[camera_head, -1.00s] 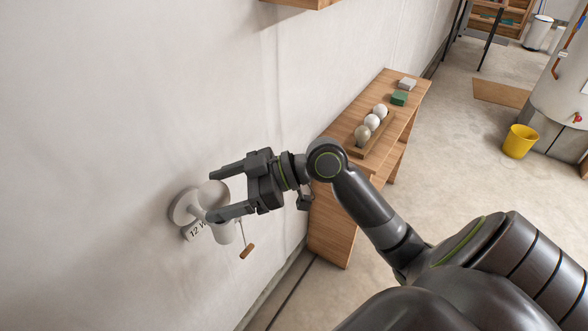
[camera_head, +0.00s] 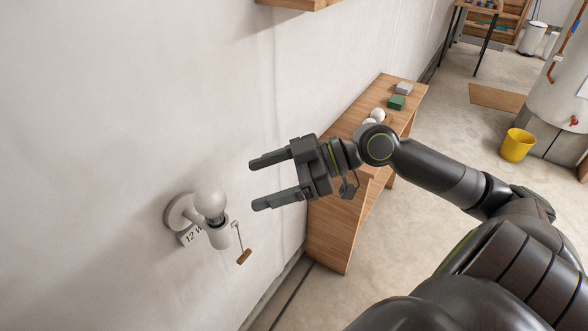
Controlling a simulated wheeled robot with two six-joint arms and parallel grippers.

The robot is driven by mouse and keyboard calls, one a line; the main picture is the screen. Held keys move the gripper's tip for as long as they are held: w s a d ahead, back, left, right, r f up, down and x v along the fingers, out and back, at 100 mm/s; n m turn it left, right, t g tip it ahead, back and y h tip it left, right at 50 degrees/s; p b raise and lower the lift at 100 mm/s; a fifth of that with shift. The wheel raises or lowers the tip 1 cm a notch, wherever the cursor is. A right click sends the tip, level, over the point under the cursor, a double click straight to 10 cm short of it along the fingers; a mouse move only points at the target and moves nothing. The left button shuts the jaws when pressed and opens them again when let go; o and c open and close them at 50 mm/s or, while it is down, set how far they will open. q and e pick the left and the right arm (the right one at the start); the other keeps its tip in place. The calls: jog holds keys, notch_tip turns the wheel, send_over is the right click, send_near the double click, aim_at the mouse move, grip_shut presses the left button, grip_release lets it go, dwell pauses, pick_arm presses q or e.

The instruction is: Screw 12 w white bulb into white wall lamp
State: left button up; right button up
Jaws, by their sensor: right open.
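The white wall lamp (camera_head: 219,236) is fixed to the wall at the lower left, with a label reading "12 W" and a pull cord with a wooden handle. A white bulb (camera_head: 210,199) stands upright in the lamp's socket; how far it is screwed in I cannot tell. My right gripper (camera_head: 252,185) is open and empty, to the right of the bulb and apart from it. My left gripper is not in view.
A wooden bench (camera_head: 335,232) stands along the wall behind my right gripper. White bulbs (camera_head: 377,115) on it are partly hidden by my arm. A green box (camera_head: 397,102) lies behind them. A yellow bucket (camera_head: 517,146) stands on the floor. A wooden shelf (camera_head: 300,4) juts from the wall above.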

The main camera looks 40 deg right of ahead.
jog(key=p+v, duration=0.2)
jog(key=v, duration=0.3)
jog(key=shift+p, duration=0.3)
jog(key=shift+w, duration=0.1)
dwell(0.4)
